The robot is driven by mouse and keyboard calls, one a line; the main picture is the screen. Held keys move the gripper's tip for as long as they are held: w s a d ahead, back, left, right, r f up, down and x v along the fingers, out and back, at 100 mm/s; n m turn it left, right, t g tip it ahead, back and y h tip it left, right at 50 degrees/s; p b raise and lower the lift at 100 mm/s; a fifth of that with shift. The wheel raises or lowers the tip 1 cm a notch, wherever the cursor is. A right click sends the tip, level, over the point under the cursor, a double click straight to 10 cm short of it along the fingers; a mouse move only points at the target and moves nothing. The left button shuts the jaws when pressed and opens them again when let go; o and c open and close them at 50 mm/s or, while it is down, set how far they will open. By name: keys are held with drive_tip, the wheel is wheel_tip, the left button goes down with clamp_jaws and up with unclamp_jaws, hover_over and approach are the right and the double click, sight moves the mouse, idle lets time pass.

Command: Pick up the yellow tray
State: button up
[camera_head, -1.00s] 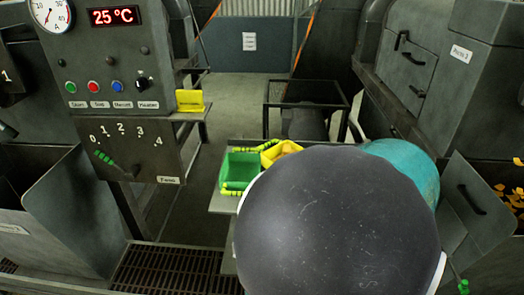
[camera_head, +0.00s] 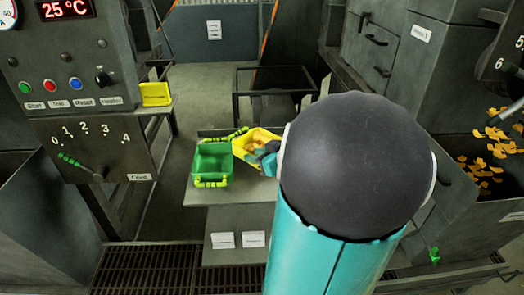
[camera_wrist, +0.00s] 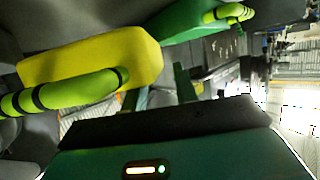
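The yellow tray (camera_head: 252,140) stands on a small grey table (camera_head: 225,222), with orange pieces inside it. Its far-left handle is green-yellow with black bands. My gripper (camera_head: 268,160) is at the tray's right side, partly hidden by my arm's dark round joint. In the wrist view the yellow tray (camera_wrist: 95,57) fills the upper left, with its banded handle (camera_wrist: 65,92) across the front. My gripper (camera_wrist: 158,92) shows two fingers apart there, to the right of the handle. I see nothing held between them; contact with the tray is unclear.
A green tray (camera_head: 213,160) with similar handles stands just left of the yellow one. A control panel (camera_head: 85,90) stands at the left. A yellow holder (camera_head: 156,94) sits on its ledge. A bin with orange pieces (camera_head: 485,170) is at the right. A black frame (camera_head: 275,85) stands behind.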

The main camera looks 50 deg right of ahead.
drive_tip(key=shift+w+d+f, duration=0.1)
drive_tip(key=shift+w+f, duration=0.1)
drive_tip(key=shift+w, duration=0.3)
drive_tip(key=shift+c, duration=0.2)
clamp_jaws()
wheel_tip(320, 180, up, 10)
